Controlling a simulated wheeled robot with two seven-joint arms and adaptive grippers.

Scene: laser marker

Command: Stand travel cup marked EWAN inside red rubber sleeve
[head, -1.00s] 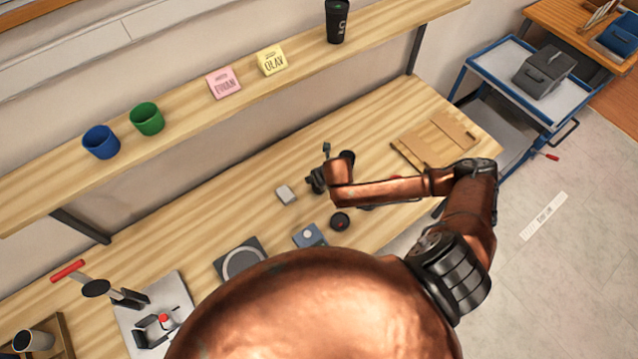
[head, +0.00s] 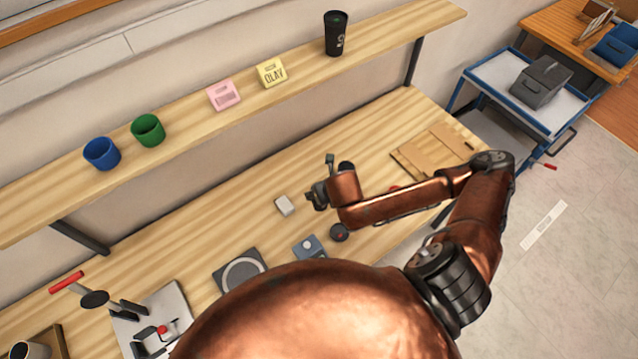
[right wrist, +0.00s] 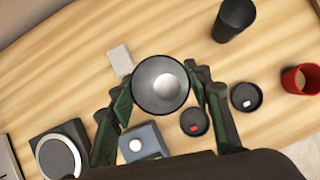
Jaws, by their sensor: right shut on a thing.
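My right gripper (right wrist: 161,95) is shut on a travel cup (right wrist: 161,84), seen from above with a steel inside and a dark rim. Its marking is hidden. In the head view the right gripper (head: 318,195) is above the bench, largely hidden behind my copper arm. The red rubber sleeve (right wrist: 299,79) is at the right edge of the right wrist view, to the right of the held cup and apart from it. In the head view only a bit of red (head: 394,188) shows behind the arm. My left gripper is not in view.
Another dark cup (right wrist: 234,19) stands on the bench between gripper and sleeve, farther back. Two dark lids (right wrist: 194,122) (right wrist: 246,97) lie nearer. A grey block (right wrist: 121,60) and a blue-grey device (right wrist: 142,143) are close. Blue (head: 102,153) and green (head: 148,130) sleeves sit on the shelf.

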